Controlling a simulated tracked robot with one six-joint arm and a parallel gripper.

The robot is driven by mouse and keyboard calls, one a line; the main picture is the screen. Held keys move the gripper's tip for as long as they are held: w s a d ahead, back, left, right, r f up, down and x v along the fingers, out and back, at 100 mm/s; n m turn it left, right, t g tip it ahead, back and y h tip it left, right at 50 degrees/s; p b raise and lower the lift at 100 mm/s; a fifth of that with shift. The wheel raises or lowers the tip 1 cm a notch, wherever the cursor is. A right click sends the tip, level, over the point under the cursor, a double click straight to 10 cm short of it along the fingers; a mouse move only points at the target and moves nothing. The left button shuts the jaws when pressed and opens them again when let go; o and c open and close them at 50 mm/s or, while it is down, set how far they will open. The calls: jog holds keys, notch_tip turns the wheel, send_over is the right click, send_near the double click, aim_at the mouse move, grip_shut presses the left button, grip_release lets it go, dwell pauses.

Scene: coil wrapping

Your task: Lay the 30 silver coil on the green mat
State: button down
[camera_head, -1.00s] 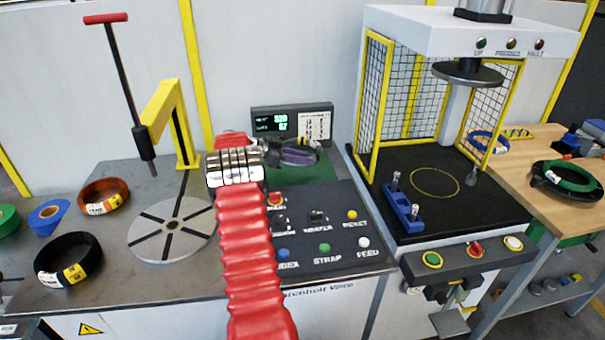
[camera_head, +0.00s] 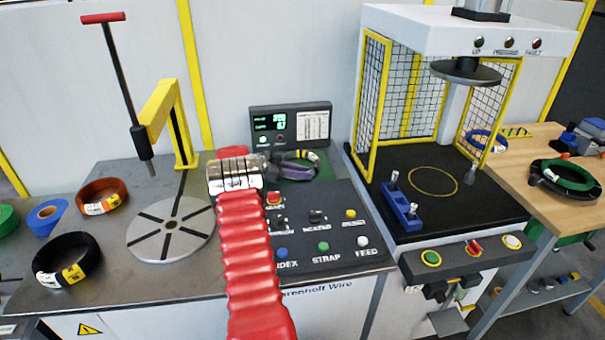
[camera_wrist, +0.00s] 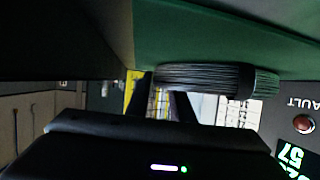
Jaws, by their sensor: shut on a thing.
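The silver coil (camera_head: 297,168), a grey ring of wire with yellow and white marks, is at the green mat (camera_head: 325,168), just past my wrist. In the wrist view the coil (camera_wrist: 215,78) shows edge-on as dense grey strands close against the green surface (camera_wrist: 215,35). I cannot tell whether it bears fully on the mat. My gripper (camera_wrist: 170,103) is shut on the coil's near side; my red arm and wrist hide most of the jaws in the head view. Any "30" marking is unreadable.
A scale display (camera_head: 291,126) stands behind the mat, and a button panel (camera_head: 320,225) lies in front. To the left are a slotted turntable (camera_head: 170,229), a black coil (camera_head: 67,260) and a brown coil (camera_head: 102,196). A caged press (camera_head: 440,150) stands right.

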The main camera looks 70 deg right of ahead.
jog(key=c, duration=1.6)
grip_release()
jog(key=shift+o, duration=0.2)
jog(key=v, duration=1.2)
